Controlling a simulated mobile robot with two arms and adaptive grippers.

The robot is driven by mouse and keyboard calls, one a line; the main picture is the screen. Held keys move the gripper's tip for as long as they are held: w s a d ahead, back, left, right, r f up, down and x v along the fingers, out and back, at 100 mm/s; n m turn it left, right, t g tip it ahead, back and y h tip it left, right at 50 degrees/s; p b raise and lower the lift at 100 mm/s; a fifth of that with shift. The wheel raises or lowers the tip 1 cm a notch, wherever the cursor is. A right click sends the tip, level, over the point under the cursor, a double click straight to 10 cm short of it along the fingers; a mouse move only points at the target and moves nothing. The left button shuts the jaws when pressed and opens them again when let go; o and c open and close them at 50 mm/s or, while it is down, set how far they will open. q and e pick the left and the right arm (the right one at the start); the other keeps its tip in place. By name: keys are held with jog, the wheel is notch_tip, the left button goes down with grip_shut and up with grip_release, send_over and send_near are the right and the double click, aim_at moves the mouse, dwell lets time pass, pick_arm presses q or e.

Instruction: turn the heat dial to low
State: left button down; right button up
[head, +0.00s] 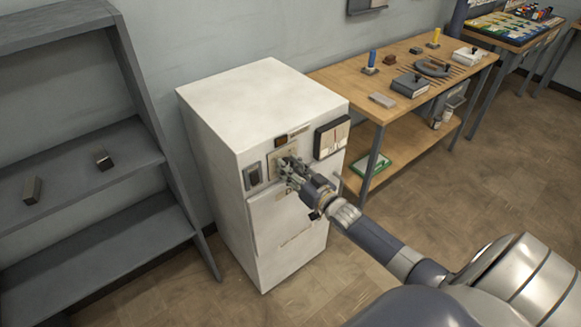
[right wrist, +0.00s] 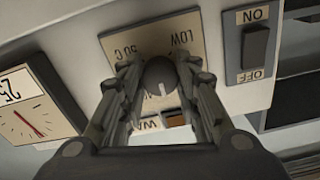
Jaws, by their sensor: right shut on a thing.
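The heat dial (right wrist: 160,76) is a dark round knob on a beige plate (right wrist: 118,44) in the right wrist view. My right gripper (right wrist: 158,72) is shut on the dial, one finger on each side. In the head view my right gripper (head: 290,172) is at the white cabinet's (head: 215,150) front and hides the knob. My left gripper is not in view.
A dark ON/OFF switch (right wrist: 257,46) sits beside the plate; a dial gauge (right wrist: 28,112) is on the other side. A grey shelf (head: 80,165) stands left of the cabinet. A wooden workbench (head: 420,105) with tools stands right. Floor is open in front.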

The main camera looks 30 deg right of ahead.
jog(key=shift+n+b, duration=3.25)
jog(key=shift+n, duration=10.05)
jog(key=o, duration=1.1)
jog(key=shift+s, duration=0.1)
jog(key=s, duration=0.8)
jog(key=s+d, duration=0.1)
jog(key=s, duration=0.2)
jog(key=shift+s, duration=0.4)
